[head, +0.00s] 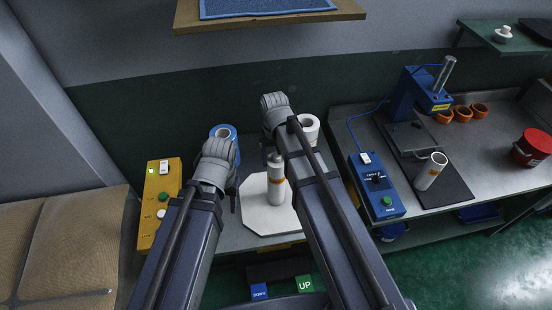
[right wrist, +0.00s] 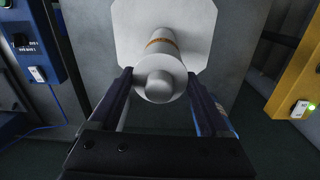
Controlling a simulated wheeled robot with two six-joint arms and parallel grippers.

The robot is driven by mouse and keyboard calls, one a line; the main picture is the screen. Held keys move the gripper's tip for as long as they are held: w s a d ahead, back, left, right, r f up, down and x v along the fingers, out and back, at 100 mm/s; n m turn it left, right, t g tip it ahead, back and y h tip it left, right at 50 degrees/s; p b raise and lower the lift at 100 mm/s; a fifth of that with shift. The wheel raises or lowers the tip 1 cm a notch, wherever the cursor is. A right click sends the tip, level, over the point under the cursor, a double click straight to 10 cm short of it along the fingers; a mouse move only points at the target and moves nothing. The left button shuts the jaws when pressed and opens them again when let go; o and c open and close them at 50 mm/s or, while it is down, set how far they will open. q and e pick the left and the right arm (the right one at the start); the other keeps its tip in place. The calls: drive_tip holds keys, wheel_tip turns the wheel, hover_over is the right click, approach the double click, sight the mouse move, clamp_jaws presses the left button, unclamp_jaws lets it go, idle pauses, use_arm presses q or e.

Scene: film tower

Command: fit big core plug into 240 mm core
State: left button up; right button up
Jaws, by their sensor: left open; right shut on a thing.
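A white core with an orange band (head: 277,194) stands upright on the pale octagonal plate (head: 257,218); the band also shows in the right wrist view (right wrist: 160,45). A white plug with a round knob (right wrist: 159,86) is at the core's near end in the right wrist view, in line with it. Whether it is fully seated I cannot tell. My right gripper (right wrist: 159,76) is shut on the plug, one finger on each side. In the head view its fingers are mostly hidden by my arm. My left gripper (head: 234,198) is open and empty, left of the core.
A blue roll (head: 222,131) and a white roll (head: 309,127) stand behind. A yellow button box (head: 157,205) is left, a blue one (head: 378,187) right. Another banded core (head: 430,171) is on a black mat (head: 448,194) by a blue press (head: 428,91). A shelf (head: 270,18) hangs above.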

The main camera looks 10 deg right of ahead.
drive_tip(key=shift+s+a+r, duration=0.1)
drive_tip(key=shift+s+r, duration=0.05)
idle(0.6)
drive_tip(key=o, duration=1.5)
wheel_tip(320, 180, up, 8)
drive_tip(key=p, duration=0.7)
drive_tip(key=shift+a+f+p, duration=0.1)
drive_tip(key=shift+f+p, duration=0.1)
drive_tip(key=shift+p, duration=0.2)
